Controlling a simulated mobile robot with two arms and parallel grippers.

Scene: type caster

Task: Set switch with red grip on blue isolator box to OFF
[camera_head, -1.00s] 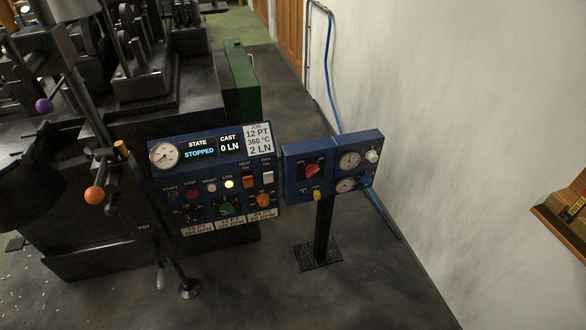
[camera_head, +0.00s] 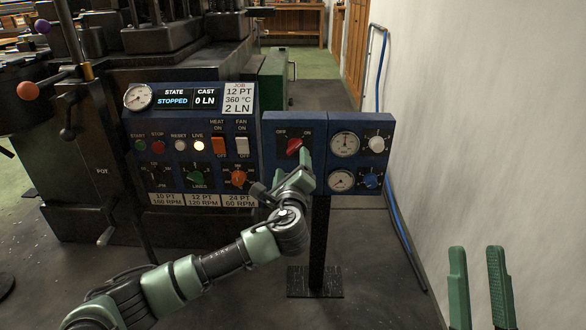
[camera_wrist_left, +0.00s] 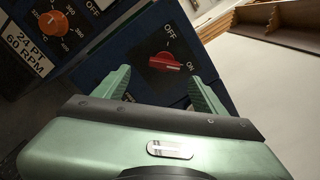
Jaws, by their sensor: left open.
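The blue isolator box (camera_head: 268,130) stands on a black post, right of the machine's control panel. Its switch with the red grip (camera_head: 294,146) has OFF at upper left and ON at upper right; the grip points toward ON. In the left wrist view the red grip (camera_wrist_left: 165,62) also points to the ON label. My left gripper (camera_head: 300,165) is just in front of and below the switch. In the left wrist view my left gripper (camera_wrist_left: 158,76) is open, its fingers either side of the grip in the picture; contact is not clear. My right gripper (camera_head: 478,250) is open and empty at lower right.
The control panel (camera_head: 180,120) with buttons, rocker switches and green and orange knobs adjoins on the left. A pale wall (camera_head: 480,130) bounds the right.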

